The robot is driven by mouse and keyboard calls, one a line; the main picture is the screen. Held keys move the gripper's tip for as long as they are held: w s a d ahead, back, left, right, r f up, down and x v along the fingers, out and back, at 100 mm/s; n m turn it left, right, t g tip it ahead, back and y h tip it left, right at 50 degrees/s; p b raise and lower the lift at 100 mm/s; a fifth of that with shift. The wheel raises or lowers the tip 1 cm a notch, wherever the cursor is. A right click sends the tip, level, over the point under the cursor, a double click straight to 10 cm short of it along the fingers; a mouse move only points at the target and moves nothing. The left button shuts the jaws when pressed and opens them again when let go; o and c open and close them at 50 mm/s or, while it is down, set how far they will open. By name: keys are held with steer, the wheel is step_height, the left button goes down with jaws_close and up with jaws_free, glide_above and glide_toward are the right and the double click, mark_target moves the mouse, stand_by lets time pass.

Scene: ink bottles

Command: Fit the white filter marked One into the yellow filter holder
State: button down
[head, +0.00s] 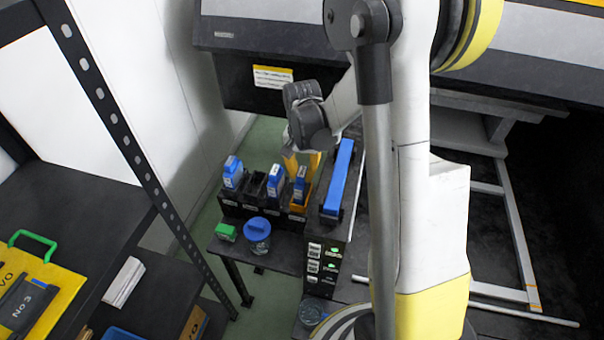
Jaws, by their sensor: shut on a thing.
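My gripper (302,160) reaches down from the grey wrist over the right end of a row of dark holders. Its yellow fingers are shut, seemingly on a blue-topped piece with a white label (300,184). That piece stands upright in or just above the yellow filter holder (299,209), at the right end of the row. I cannot tell how deep it sits. I cannot read its label, and no plainly white filter shows, so I cannot tell whether this is the filter marked One.
Two more blue-topped pieces, the left one (233,172) and the middle one (275,182), stand in the dark row. A long blue bar (338,178) lies close on the right. A shelf post (125,140) rises at left.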

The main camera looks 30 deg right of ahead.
steer(key=shift+f, duration=0.15)
steer(key=shift+f+b, duration=0.45)
steer(key=shift+b, duration=0.15)
steer(key=c, duration=1.3)
jaws_free()
steer(key=shift+c, duration=0.2)
steer(key=shift+r, duration=0.1)
steer(key=shift+r+p, duration=2.9)
steer(key=shift+r, duration=1.05)
